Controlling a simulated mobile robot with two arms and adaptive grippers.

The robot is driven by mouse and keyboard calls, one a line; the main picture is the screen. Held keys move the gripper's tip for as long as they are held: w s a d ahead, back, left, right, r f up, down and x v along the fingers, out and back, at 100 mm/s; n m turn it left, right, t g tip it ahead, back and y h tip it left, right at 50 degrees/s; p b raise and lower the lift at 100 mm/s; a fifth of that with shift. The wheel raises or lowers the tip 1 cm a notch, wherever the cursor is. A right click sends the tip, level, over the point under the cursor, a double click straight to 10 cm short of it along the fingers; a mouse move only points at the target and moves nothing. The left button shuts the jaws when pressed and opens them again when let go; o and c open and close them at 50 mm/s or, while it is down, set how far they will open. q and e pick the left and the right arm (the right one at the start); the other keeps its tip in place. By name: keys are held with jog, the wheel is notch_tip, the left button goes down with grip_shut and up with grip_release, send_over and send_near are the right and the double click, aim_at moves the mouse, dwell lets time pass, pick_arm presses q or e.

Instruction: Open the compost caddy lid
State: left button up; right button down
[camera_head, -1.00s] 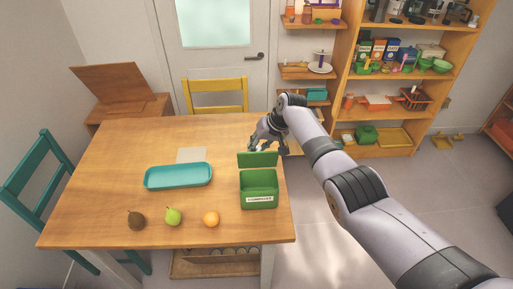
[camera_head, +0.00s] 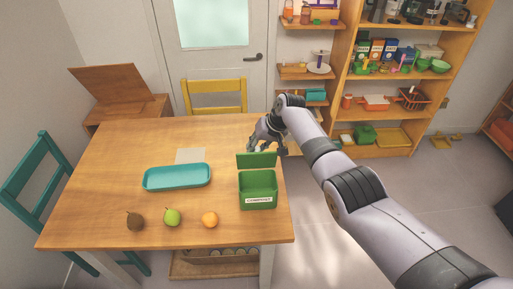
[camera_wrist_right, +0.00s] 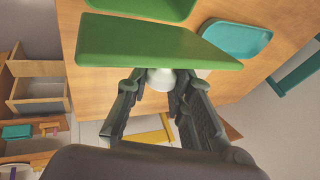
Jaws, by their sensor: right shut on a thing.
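The green compost caddy (camera_head: 258,192) with a white label stands near the right edge of the table in the head view. Its green lid (camera_head: 257,160) stands up at the back edge, and the caddy's top is open. My right gripper (camera_head: 266,144) is just behind the lid. In the right wrist view, my right gripper (camera_wrist_right: 160,85) is shut on a pale rounded knob (camera_wrist_right: 160,79) at the edge of the lid (camera_wrist_right: 150,45). My left gripper is not in view.
A teal tray (camera_head: 177,177) lies left of the caddy on the wooden table (camera_head: 110,180). A brown fruit (camera_head: 135,221), a green pear (camera_head: 172,217) and an orange (camera_head: 209,219) lie along the front. A yellow chair (camera_head: 215,95) stands behind the table.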

jog(key=shift+f, duration=0.15)
jog(key=c, duration=1.8)
grip_release()
jog(key=shift+a, duration=0.1)
jog(key=o, duration=0.4)
jog(key=shift+w, duration=0.1)
jog(key=shift+c, duration=0.2)
jog(key=v, duration=1.2)
